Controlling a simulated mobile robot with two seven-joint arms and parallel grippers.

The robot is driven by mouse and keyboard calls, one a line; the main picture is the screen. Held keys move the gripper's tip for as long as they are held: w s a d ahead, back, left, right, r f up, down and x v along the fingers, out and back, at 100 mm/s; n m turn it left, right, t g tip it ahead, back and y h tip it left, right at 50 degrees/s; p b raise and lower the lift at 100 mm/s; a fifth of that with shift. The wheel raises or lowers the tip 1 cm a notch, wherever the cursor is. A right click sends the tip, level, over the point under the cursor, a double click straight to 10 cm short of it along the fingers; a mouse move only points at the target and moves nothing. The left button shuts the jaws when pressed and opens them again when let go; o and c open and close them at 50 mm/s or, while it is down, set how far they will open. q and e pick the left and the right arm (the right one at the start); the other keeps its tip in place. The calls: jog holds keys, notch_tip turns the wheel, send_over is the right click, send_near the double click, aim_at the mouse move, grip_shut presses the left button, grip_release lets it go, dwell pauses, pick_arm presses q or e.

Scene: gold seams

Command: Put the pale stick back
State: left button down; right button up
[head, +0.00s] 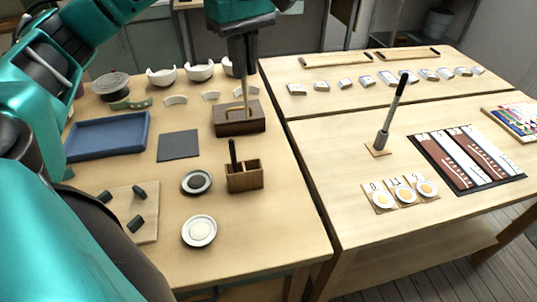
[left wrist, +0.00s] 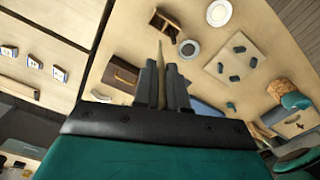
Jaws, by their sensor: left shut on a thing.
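My left gripper (head: 245,62) is shut on the pale stick (head: 245,88), which hangs point down below the jaws. The stick also shows between the fingers in the left wrist view (left wrist: 160,53). A small wooden holder (head: 246,182) stands nearer on the same table, with a dark stick (head: 233,155) upright in its left part. The right part looks empty. The holder also shows in the left wrist view (left wrist: 171,24). My right gripper is out of view.
A grey square mat (head: 178,146), a blue tray (head: 107,137) and two round dishes (head: 196,182) (head: 199,231) lie left of the holder. White bowls (head: 199,72) stand at the back. A dark-handled tool (head: 392,110) stands upright on the right table.

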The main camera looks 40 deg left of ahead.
pick_arm(q)
jog(key=shift+w+d, duration=0.15)
jog(key=shift+w, duration=0.05)
notch_tip(320, 180, down, 20)
jog(key=b, duration=0.7)
jog(key=shift+f, duration=0.2)
jog(key=c, duration=1.5)
grip_release()
jog(key=shift+r, duration=0.1)
jog(key=shift+o, duration=0.2)
jog(key=shift+r, duration=0.1)
